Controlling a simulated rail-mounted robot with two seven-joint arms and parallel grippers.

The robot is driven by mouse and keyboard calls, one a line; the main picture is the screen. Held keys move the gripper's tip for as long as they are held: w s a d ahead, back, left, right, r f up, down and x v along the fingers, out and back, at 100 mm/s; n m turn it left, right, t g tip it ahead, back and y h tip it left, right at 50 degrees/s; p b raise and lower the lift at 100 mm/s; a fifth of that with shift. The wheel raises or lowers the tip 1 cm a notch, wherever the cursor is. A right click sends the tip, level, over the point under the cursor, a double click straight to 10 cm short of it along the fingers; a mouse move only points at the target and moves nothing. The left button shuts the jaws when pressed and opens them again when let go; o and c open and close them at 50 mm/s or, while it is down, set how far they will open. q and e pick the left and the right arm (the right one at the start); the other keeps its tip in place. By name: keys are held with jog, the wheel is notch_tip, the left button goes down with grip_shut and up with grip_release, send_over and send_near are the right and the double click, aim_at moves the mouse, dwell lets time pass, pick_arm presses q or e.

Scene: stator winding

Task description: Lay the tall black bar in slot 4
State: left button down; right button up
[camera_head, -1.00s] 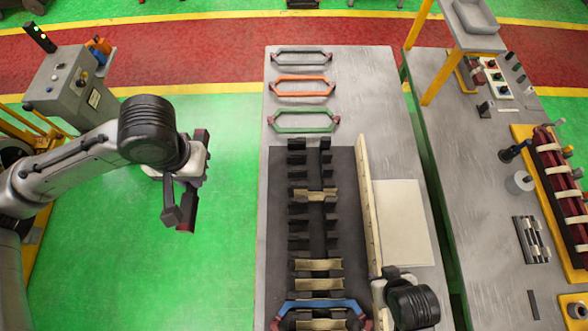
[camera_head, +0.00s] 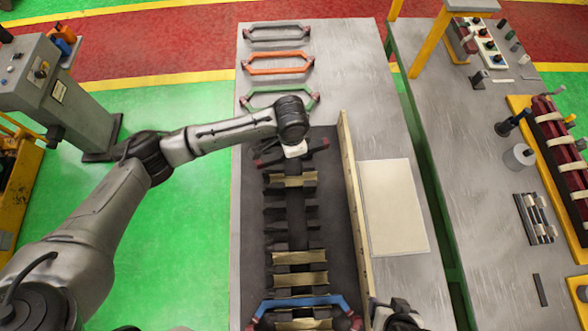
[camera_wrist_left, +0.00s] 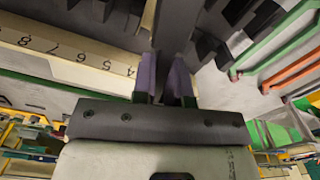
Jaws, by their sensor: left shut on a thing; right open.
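My left gripper (camera_wrist_left: 166,88) is shut on a dark bar (camera_wrist_left: 174,32), the tall black bar, which runs away from the fingers in the left wrist view. In the head view the left hand (camera_head: 293,152) is over the upper end of the slotted black stator fixture (camera_head: 295,215). The arm hides part of what lies below it. In the left wrist view the fingers are beside the 4 end of the cream numbered rail (camera_wrist_left: 75,57). I cannot tell if the bar touches a slot. My right gripper (camera_head: 390,314) is open at the bottom edge, mostly cut off.
Grey, orange (camera_head: 278,64) and green coils lie above the fixture, and a blue coil (camera_head: 300,302) spans its lower end. Tan pieces (camera_head: 300,258) sit across several slots. A pale plate (camera_head: 394,206) lies right of the rail. Another bench with parts stands further right.

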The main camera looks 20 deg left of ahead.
notch_tip(320, 180, down, 3)
jog(key=shift+d+f+b, duration=0.1)
jog(key=shift+d+b, duration=0.05)
jog(key=shift+b, duration=0.95)
notch_tip(320, 180, down, 5)
jog(key=b, duration=0.5)
jog(key=shift+f, duration=0.15)
pick_arm(q)
notch_tip(320, 180, down, 14)
jog(key=m, duration=0.3)
jog(key=shift+d+r, duration=0.2)
jog(key=shift+d, duration=0.05)
jog(key=shift+w, duration=0.1)
jog(key=shift+f, duration=0.25)
jog(key=shift+f+b, duration=0.45)
jog(key=shift+f, duration=0.3)
pick_arm(e)
jog(key=shift+f, duration=0.25)
pick_arm(q)
jog(key=shift+f, duration=0.7)
pick_arm(e)
jog(key=shift+f, duration=0.25)
pick_arm(q)
jog(key=shift+f+b, duration=0.25)
jog(key=shift+b, duration=0.05)
pick_arm(e)
jog(key=shift+f, duration=0.1)
pick_arm(q)
jog(key=shift+f, duration=0.1)
